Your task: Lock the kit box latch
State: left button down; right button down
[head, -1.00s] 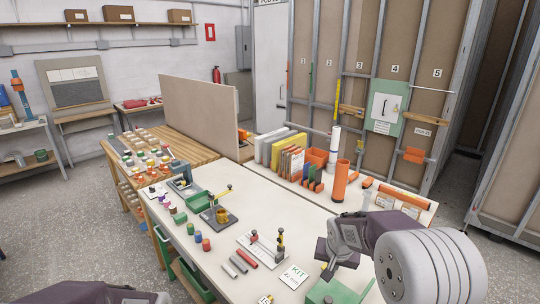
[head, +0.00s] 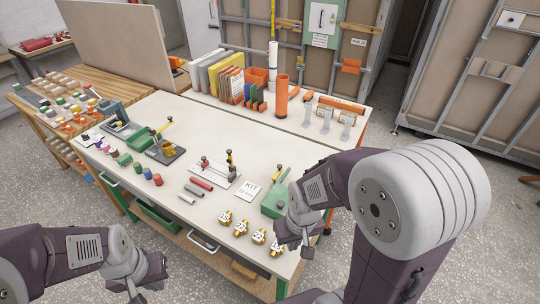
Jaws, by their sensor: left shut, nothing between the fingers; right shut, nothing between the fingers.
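The green kit box (head: 272,205) lies near the right end of the white table, beside a white card marked KIT (head: 250,189). A green handle-like part with a small yellowish piece (head: 278,173) rises at its far side. I cannot tell whether this is the latch or how the latch is set. My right gripper (head: 307,252) is shut and empty at the table's front right edge, just nearer than the box. My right arm hides part of the box's right side. My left gripper (head: 134,294) is shut and empty in front of the table, low at left.
Several brass fittings (head: 242,229) lie along the front edge, left of my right gripper. A white plate with small clamps (head: 214,174) stands left of the card. Folders (head: 205,72) and an orange tube (head: 282,95) stand at the back. The table's centre is mostly clear.

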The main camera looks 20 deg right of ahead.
aim_at(279, 166)
jog(key=j+z, duration=0.1)
jog(key=z, duration=0.3)
jog(key=j+z, duration=0.15)
jog(key=z, duration=0.25)
jog(key=j+z, duration=0.15)
jog(key=z, duration=0.3)
jog(key=j+z, duration=0.15)
jog(key=z, duration=0.25)
jog(key=j+z, duration=0.15)
jog(key=z, duration=0.25)
